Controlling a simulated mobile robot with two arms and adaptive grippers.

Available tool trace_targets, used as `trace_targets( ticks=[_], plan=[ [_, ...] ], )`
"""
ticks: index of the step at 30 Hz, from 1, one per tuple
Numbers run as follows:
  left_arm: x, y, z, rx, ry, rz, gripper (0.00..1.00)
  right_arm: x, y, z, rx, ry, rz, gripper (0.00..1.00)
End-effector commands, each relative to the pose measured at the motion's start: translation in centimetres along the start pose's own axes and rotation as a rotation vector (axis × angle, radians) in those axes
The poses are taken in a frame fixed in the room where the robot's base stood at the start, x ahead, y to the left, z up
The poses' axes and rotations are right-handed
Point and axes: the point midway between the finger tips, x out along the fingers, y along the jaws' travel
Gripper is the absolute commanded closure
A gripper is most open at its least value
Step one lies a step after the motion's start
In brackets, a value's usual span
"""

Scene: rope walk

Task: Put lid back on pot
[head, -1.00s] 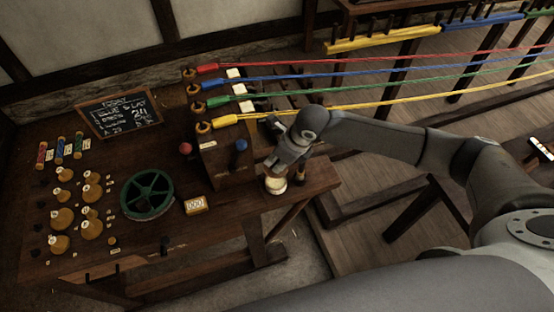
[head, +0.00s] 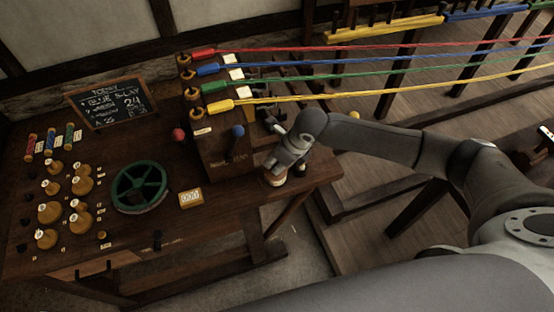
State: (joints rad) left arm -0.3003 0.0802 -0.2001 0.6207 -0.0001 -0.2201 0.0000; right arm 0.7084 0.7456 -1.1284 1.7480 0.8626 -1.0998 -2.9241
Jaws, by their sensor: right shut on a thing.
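The small pale pot (head: 276,181) stands near the right front corner of the dark wooden bench. Only a little of it shows under my right gripper (head: 279,172), which comes down over it from above. My right gripper is shut, with the lid between its fingers. The fingers hide most of the lid, so I cannot tell whether it sits flat on the rim. My left gripper is not in view.
A wooden box with a blue knob (head: 237,131) stands close left of the gripper. Further left are a green wheel (head: 141,187), a label block (head: 190,198), several spools and a chalkboard (head: 112,103). Coloured ropes (head: 390,92) stretch right, behind my arm.

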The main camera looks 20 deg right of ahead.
Motion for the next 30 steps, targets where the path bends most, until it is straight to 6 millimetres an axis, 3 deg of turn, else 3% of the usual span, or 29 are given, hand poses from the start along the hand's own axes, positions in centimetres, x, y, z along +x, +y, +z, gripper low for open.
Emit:
trace_targets(
  ticks=[30],
  plan=[
    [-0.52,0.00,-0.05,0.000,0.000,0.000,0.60,-0.10,-0.02,0.01,0.001,0.000,-0.001,0.98]
  ],
)
